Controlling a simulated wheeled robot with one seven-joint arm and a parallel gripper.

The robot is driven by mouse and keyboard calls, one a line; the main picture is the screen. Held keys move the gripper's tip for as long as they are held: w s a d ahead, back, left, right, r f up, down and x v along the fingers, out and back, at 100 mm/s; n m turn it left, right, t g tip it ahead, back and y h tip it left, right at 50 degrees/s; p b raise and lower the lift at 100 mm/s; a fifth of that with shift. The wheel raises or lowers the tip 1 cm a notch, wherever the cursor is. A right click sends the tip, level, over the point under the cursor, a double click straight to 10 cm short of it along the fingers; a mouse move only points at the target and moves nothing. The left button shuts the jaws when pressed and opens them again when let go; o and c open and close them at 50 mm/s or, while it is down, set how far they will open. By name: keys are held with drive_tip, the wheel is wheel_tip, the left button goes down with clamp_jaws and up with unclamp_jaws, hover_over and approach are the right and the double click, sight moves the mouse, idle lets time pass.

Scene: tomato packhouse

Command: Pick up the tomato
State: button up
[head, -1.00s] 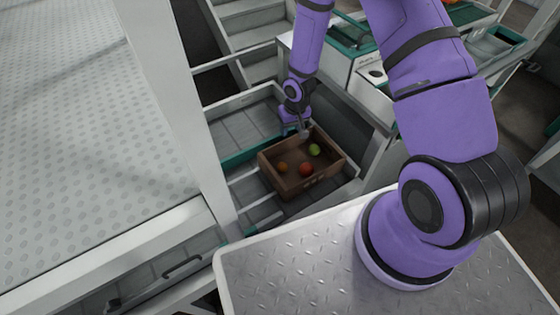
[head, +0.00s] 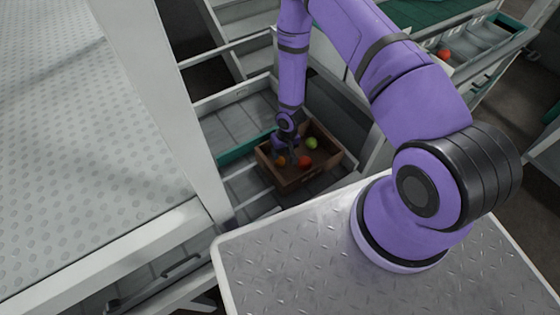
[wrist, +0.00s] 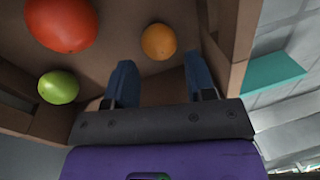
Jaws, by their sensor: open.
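Three tomatoes lie apart in a brown wooden crate (head: 290,184). In the wrist view, a large red tomato (wrist: 61,24) is at the upper left, a green tomato (wrist: 58,87) is below it, and an orange tomato (wrist: 158,41) is at the upper middle. In the head view, the red tomato (head: 304,161) is in the middle and the green one (head: 312,143) behind it. The orange one (head: 281,161) is at the left, just by my gripper. My gripper (wrist: 160,82) is open and empty, its two blue fingers pointing toward the orange tomato, which lies beyond the fingertips.
The crate's walls (wrist: 228,45) stand close beside my gripper. A grey tray with a teal edge (head: 240,148) lies left of the crate. A white post (head: 160,100) rises further left. Another red tomato (head: 444,55) sits far off at the upper right.

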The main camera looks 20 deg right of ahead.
sight(281, 158)
drive_tip(key=shift+a+f, duration=0.2)
drive_tip(key=shift+f, duration=1.1)
drive_tip(key=shift+a+f, duration=0.15)
drive_tip(key=shift+f, duration=1.15)
drive_tip(key=c, duration=0.3)
drive_tip(key=shift+r, duration=0.1)
drive_tip(key=shift+c, duration=0.2)
